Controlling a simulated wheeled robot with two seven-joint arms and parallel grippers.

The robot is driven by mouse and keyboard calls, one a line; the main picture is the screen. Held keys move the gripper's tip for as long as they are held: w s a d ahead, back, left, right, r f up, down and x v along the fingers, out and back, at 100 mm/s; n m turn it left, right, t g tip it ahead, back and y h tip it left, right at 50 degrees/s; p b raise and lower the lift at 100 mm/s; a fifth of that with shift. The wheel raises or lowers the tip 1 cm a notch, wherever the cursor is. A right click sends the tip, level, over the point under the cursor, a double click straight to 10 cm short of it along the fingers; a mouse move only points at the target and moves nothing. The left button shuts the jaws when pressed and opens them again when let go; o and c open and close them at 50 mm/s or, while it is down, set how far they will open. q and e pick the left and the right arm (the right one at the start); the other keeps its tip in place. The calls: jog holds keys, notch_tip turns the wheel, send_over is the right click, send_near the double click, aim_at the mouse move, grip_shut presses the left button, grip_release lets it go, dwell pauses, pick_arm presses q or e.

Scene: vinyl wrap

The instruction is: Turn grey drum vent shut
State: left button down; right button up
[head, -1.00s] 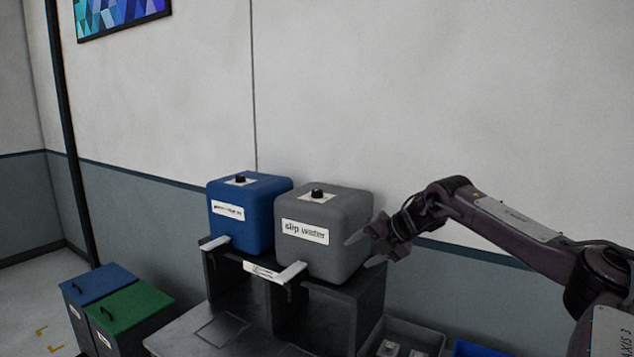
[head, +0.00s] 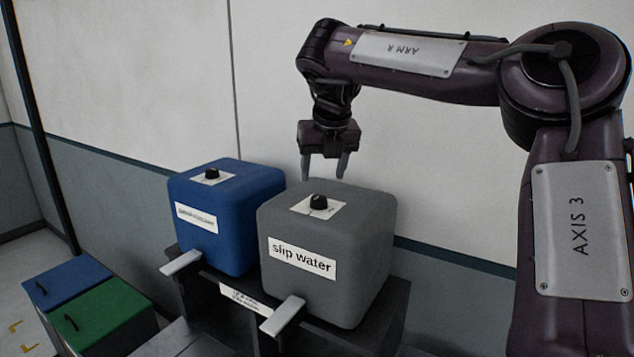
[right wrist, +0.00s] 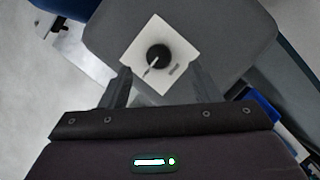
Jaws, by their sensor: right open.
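The grey drum (head: 325,250), labelled "slip water", stands on a dark stand. On its top is a white plate with a black vent knob (head: 319,201). In the right wrist view the knob (right wrist: 158,58) has a pale pointer line toward the lower left, with a small mark on the plate at its lower right. My right gripper (head: 324,178) is open and empty, pointing down above the back of the drum top. In the right wrist view its fingers (right wrist: 160,90) lie to either side, short of the knob. My left gripper is not in view.
A blue drum (head: 228,215) with a similar black knob (head: 212,174) stands close on the left. Pale levers (head: 283,316) stick out in front of the drums. Blue and green lidded bins (head: 105,315) are at lower left. The wall is behind.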

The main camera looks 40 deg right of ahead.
aim_at(319, 197)
jog(key=shift+a, duration=0.2)
jog(key=shift+s+a+f, duration=0.2)
jog(key=shift+f, duration=0.4)
jog(key=shift+x, duration=1.15)
jog(key=p+x, duration=0.1)
jog(key=x, duration=0.1)
jog(key=shift+w+d+f, duration=0.2)
jog(key=shift+w+d, duration=0.05)
jog(key=shift+w+d+f, duration=0.15)
jog(key=shift+w+f, duration=0.05)
jog(key=shift+f, duration=0.2)
jog(key=shift+s, duration=0.1)
jog(key=shift+r, duration=0.1)
jog(key=shift+s+a, duration=0.1)
jog(key=shift+a, duration=0.1)
jog(key=c, duration=0.4)
jog(key=shift+c, duration=1)
jog(key=c, duration=0.4)
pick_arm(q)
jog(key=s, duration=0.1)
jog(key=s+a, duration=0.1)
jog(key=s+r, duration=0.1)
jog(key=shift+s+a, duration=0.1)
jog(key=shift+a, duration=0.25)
pick_arm(e)
jog(key=shift+d, duration=0.1)
